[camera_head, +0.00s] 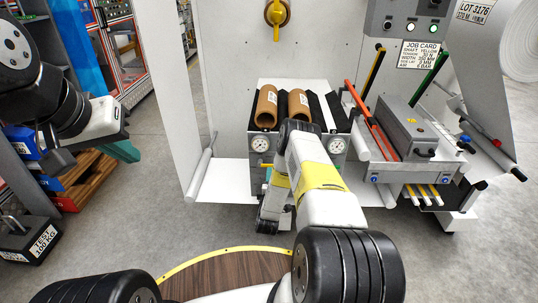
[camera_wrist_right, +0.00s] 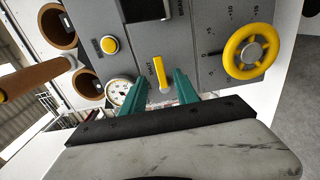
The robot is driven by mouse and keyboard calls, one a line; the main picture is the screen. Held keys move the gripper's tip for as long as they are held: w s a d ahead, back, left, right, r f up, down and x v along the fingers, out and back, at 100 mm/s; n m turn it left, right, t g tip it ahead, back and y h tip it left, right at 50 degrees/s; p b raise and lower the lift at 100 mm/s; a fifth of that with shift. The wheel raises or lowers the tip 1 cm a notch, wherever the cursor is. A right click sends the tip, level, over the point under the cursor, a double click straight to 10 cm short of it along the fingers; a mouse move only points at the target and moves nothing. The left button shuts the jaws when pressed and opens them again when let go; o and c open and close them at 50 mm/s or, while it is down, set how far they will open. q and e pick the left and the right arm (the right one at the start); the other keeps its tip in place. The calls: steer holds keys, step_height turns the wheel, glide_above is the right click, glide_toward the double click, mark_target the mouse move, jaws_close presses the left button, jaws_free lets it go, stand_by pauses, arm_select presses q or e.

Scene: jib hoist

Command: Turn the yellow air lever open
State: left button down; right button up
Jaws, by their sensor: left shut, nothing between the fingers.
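The yellow air lever (camera_wrist_right: 161,73) is a short bar on a grey panel in the right wrist view. It stands nearly upright in the picture, beside a label that appears to read SHUT. My right gripper (camera_wrist_right: 163,82) is open, its two teal fingers on either side of the lever. Contact cannot be told. In the head view my right arm hides this gripper and the lever. My left gripper (camera_head: 125,151) is shut and empty at the left, away from the machine.
In the right wrist view a yellow handwheel (camera_wrist_right: 248,51) is right of the lever, a yellow button (camera_wrist_right: 109,45) left, and a gauge (camera_wrist_right: 118,92) close by the left finger. In the head view, cardboard cores (camera_head: 266,107) lie on the machine. A 100 kg test weight (camera_head: 29,238) stands left.

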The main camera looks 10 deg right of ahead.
mark_target(270, 165)
steer(key=x, duration=0.7)
steer(key=shift+w+d+f, duration=0.1)
steer(key=shift+w+d, duration=0.1)
steer(key=shift+w, duration=0.15)
steer(key=shift+c, duration=0.5)
jaws_close()
stand_by(0.6)
